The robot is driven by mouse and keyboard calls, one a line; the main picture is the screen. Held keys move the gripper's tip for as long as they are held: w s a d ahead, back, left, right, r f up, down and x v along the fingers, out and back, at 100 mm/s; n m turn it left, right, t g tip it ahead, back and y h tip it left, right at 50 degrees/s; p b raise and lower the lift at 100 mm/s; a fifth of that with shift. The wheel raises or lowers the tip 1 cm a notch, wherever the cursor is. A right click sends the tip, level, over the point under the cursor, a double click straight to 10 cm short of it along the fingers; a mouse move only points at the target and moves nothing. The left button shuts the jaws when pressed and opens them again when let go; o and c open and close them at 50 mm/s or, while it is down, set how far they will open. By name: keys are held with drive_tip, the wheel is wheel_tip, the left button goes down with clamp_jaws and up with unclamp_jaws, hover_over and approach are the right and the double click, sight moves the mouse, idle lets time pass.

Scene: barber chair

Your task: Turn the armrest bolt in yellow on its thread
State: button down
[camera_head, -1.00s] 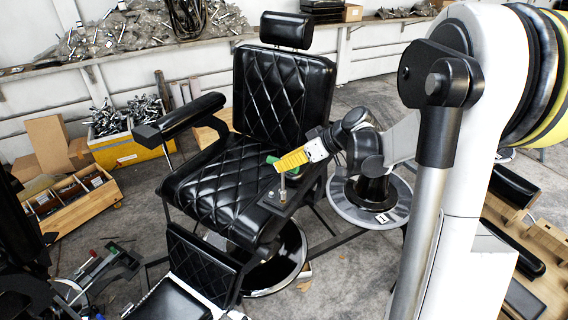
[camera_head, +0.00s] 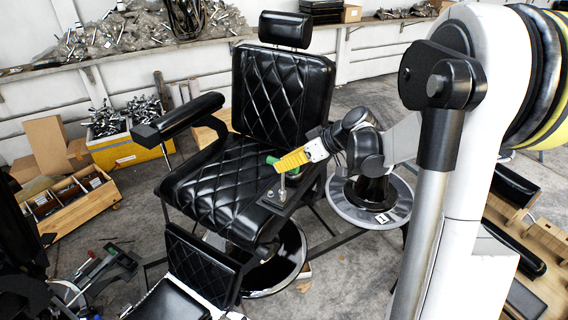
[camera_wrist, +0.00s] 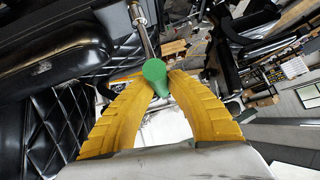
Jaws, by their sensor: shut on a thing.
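My gripper (camera_head: 281,165) has yellow ribbed fingers and is over the seat's right side. It is shut on a green-handled tool (camera_head: 271,160), whose thin metal shaft points down to a black armrest plate (camera_head: 276,199). In the wrist view, the green handle (camera_wrist: 154,71) sits between the fingertips (camera_wrist: 159,78), and the shaft runs up the picture away from it. The armrest bolt cannot be made out apart from the shaft's lower end and small metal fittings on the plate. I cannot tell whether the tool is seated on it.
The black barber chair (camera_head: 283,92) has its other armrest pad (camera_head: 180,118) at left. A round chair base (camera_head: 345,205) is behind my wrist. A wooden parts box (camera_head: 72,199) and a yellow crate of metal parts (camera_head: 126,152) stand at left. Open floor lies between.

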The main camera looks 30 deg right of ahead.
drive_tip(key=shift+f+b, duration=0.4)
idle(0.3)
drive_tip(key=shift+n, duration=0.3)
drive_tip(key=n+g+y, duration=0.1)
drive_tip(key=n+g+y+b, duration=0.1)
drive_tip(key=n, duration=0.1)
drive_tip(key=shift+w+d+f+g, duration=0.1)
drive_tip(key=shift+w+g, duration=0.15)
drive_tip(key=shift+g, duration=0.15)
drive_tip(key=shift+n+b, duration=0.3)
drive_tip(key=shift+n, duration=0.1)
drive_tip(key=shift+s+g, duration=0.1)
drive_tip(key=shift+g, duration=0.2)
